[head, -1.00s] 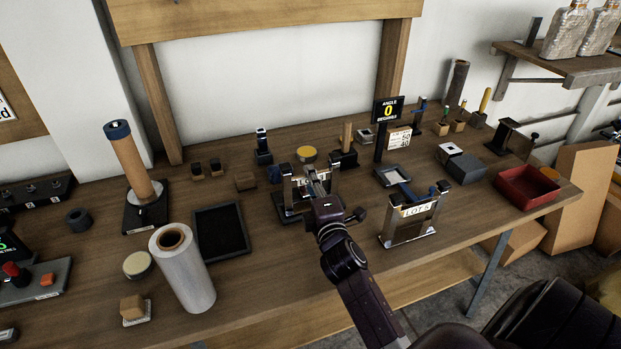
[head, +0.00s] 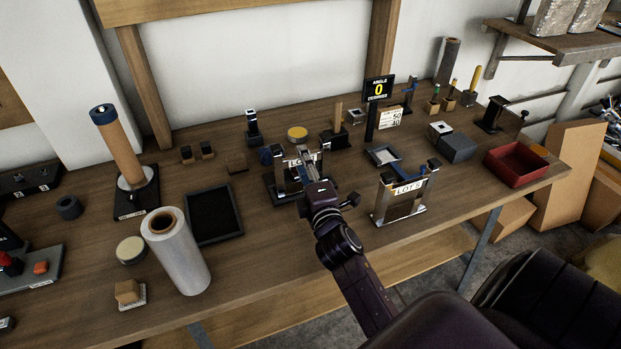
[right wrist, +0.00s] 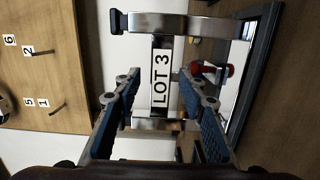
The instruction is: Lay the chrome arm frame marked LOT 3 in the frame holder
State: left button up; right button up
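The chrome arm frame marked LOT 3 (head: 297,163) stands upright on a dark base near the middle of the bench. Its label (right wrist: 161,79) is readable in the right wrist view. My right gripper (head: 305,152) is at this frame and partly hides it. In the right wrist view its two blue-padded fingers (right wrist: 160,78) stand apart on either side of the LOT 3 plate, with gaps visible. A second chrome frame, marked LOT 5 (head: 408,190), stands to the right. I cannot tell which fixture is the frame holder. My left gripper is out of view.
A black shallow tray (head: 213,213) lies left of the LOT 3 frame, with a white film roll (head: 182,258) in front. An angle display (head: 378,89) stands behind right. A red bin (head: 516,165) sits at the bench's right end. Some bare wood lies in front of the frames.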

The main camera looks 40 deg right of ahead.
jog(key=v, duration=1)
jog(key=shift+s, duration=0.15)
jog(key=shift+a+r, duration=0.1)
